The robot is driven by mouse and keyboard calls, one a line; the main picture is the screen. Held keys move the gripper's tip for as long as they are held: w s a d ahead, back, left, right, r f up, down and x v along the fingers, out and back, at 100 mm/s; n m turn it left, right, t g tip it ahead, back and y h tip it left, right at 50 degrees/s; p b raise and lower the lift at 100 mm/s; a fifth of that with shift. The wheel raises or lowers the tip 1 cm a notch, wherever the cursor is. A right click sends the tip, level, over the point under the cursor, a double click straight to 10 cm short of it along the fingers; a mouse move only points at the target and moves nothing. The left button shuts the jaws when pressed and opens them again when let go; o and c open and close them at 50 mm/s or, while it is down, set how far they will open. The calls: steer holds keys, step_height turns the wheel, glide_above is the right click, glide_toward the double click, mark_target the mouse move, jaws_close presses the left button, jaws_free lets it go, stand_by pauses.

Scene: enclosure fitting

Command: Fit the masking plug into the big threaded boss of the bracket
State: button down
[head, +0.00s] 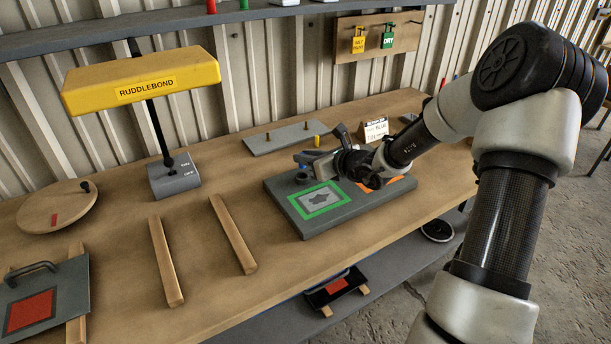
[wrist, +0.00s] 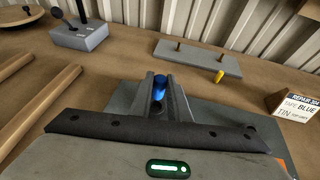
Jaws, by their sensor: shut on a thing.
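The blue masking plug (wrist: 159,86) is a small cylinder between the two fingers of my gripper (wrist: 160,80) in the wrist view. The gripper is shut on it. In the head view my gripper (head: 306,160) is low over the back left part of a grey block-like bracket (head: 318,228). A dark round boss (head: 303,179) stands at the bracket's left, just below the fingers. The bracket also shows behind the fingers in the wrist view (wrist: 122,103). I cannot tell whether the plug touches the boss; the fingers hide its lower end.
A grey plate with pegs (head: 280,139) lies behind, with a yellow plug (head: 317,141) near it. A label card (head: 376,130) stands at the back right. Two wooden strips (head: 232,234) and a yellow RUDDLEBOND lamp (head: 140,82) are left. Bare bench lies between strips and bracket.

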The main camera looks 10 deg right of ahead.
mark_target(306, 178)
step_height(306, 178, down, 5)
steer(key=shift+r+b, duration=0.1)
steer(key=shift+b, duration=0.25)
